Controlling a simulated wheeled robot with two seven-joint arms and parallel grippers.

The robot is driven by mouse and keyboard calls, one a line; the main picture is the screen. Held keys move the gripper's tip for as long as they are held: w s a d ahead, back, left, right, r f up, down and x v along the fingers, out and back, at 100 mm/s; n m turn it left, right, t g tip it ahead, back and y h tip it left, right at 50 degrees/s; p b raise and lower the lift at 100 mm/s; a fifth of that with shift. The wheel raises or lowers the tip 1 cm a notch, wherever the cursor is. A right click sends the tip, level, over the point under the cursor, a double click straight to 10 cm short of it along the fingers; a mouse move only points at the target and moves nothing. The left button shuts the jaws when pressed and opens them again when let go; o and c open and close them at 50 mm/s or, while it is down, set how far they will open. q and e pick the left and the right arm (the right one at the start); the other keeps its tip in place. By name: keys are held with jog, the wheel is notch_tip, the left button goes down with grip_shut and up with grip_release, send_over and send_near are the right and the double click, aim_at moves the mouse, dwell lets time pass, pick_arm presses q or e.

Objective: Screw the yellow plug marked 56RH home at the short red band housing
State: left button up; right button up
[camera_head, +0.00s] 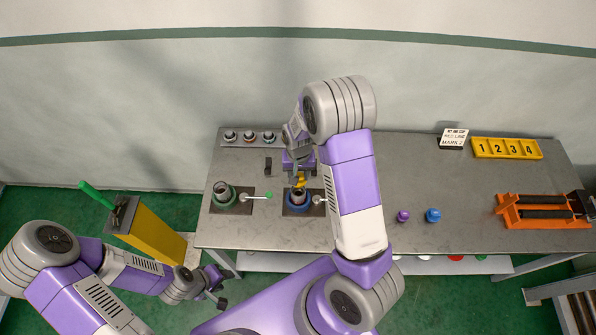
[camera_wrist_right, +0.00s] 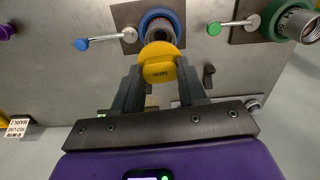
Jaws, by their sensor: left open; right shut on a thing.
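My right gripper (camera_head: 300,178) is shut on the yellow plug (camera_head: 300,183), seen close up in the right wrist view (camera_wrist_right: 160,69) between the two dark fingers. The plug's dark marking is upside down there and too small to read surely. The plug is at the mouth of a grey housing (camera_head: 298,199) with a blue ring at its base (camera_wrist_right: 158,17); how deep it sits is hidden. No red band shows clearly on this housing. Another housing (camera_head: 224,194) with a green ring stands to its left. My left gripper (camera_head: 221,296) is open and empty, low beside the table.
Lever handles stick out beside both housings. A rack (camera_head: 247,139) with several round parts lies at the back left. A purple plug (camera_head: 403,216), a blue plug (camera_head: 433,215), a white sign (camera_head: 453,139), a numbered yellow tray (camera_head: 507,156) and an orange fixture (camera_head: 543,224) are on the right.

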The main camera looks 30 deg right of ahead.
jog(key=shift+f, duration=0.1)
jog(key=shift+w+f+b, duration=0.1)
jog(key=shift+f+b, duration=1.55)
jog(key=shift+f, duration=0.2)
jog(key=shift+f+b, duration=1.4)
jog(key=shift+f, duration=0.2)
jog(key=o, duration=1.1)
notch_tip(320, 180, up, 8)
jog(key=shift+f, duration=0.15)
